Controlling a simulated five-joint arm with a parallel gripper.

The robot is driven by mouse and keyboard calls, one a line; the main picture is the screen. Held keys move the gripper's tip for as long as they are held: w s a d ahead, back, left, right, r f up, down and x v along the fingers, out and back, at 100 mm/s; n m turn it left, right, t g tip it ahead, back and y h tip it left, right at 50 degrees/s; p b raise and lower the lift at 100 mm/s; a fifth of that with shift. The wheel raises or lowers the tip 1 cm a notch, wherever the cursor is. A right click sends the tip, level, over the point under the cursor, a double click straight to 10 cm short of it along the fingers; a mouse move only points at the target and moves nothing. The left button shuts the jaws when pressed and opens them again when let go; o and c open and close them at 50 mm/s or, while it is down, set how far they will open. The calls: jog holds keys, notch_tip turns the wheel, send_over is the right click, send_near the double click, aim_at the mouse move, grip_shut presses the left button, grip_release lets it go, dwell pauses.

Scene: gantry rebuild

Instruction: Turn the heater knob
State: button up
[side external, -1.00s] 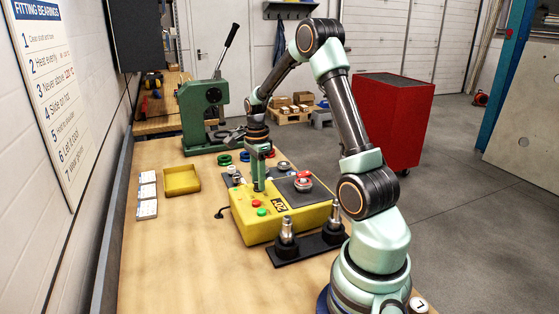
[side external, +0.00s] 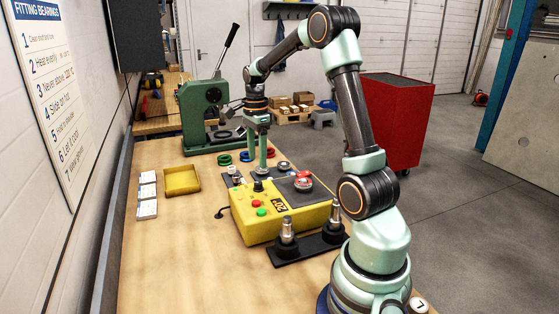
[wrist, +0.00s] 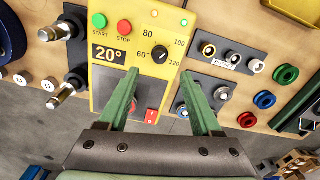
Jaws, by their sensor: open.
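The heater is a yellow box (side external: 278,225) on the bench, with a green START button (wrist: 99,20), a red STOP button (wrist: 124,27) and a display (wrist: 108,54) reading 20°. The black heater knob (wrist: 160,54) sits among marks 60, 80, 100 and 120. Its white pointer line seems to slant to the upper right, toward the 100 side; it is small. In the side view the knob (side external: 258,186) stands clear below my gripper (side external: 262,170). In the wrist view my gripper (wrist: 160,73) is open and empty, its fingertips apart on either side below the knob.
A black stand with two metal posts (side external: 287,231) is in front of the heater. Coloured rings (side external: 224,159) lie behind it, near the green press (side external: 205,110). A yellow tray (side external: 182,180) is to the left. A bearing with a red part (side external: 303,181) sits on the heater.

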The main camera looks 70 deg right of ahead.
jog(key=shift+r, duration=2.25)
